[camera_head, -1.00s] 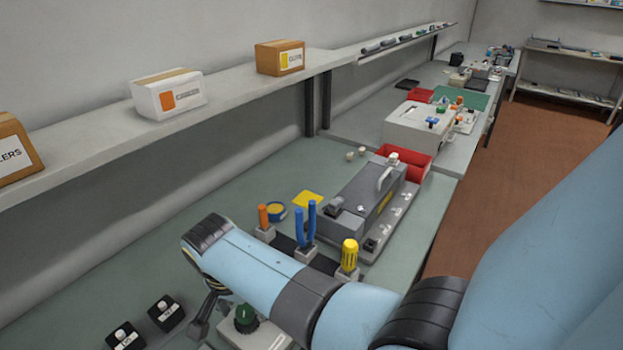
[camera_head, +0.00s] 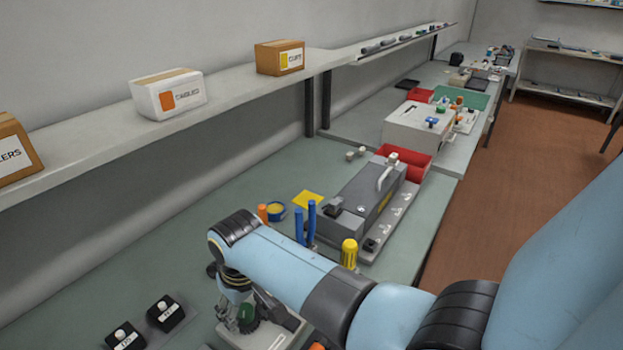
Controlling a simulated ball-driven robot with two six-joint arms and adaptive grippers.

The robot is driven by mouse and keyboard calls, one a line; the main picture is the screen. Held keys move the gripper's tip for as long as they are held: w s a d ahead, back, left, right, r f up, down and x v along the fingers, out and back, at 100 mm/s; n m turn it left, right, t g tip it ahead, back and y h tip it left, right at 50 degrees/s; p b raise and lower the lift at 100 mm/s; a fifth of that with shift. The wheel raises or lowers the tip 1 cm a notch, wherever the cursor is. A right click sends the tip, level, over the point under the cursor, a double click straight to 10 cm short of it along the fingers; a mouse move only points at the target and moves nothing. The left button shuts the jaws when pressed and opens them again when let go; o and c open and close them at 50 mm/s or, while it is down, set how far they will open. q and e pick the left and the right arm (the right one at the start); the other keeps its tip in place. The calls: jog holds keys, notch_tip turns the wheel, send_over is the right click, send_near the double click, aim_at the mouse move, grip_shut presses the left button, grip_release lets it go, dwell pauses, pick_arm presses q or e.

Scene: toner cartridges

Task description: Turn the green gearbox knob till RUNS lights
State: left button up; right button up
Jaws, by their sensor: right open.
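The gripper is open; whether a finger touches the knob I cannot tell. No lit RUNS lamp can be made out. My left gripper is not in view.
Two black boxes with white knobs (camera_head: 163,310) (camera_head: 122,335) stand left of the gearbox. Behind my forearm are a yellow-handled tool (camera_head: 349,254), blue-handled pliers (camera_head: 311,220) and a grey machine (camera_head: 365,205).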

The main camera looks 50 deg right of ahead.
jog(key=n+y, duration=0.1)
jog(key=n, duration=0.6)
jog(key=shift+c, duration=0.2)
jog(key=c, duration=0.9)
jog(key=shift+o, duration=0.2)
jog(key=m, duration=0.5)
jog(key=shift+m+h, duration=0.3)
jog(key=shift+h, duration=0.1)
jog(key=m, duration=0.5)
jog(key=shift+h, duration=0.4)
jog(key=m, duration=0.5)
jog(key=shift+w+h, duration=0.1)
jog(key=shift+h, duration=0.2)
jog(key=m+g, duration=0.1)
jog(key=m, duration=0.3)
jog(key=shift+m, duration=0.4)
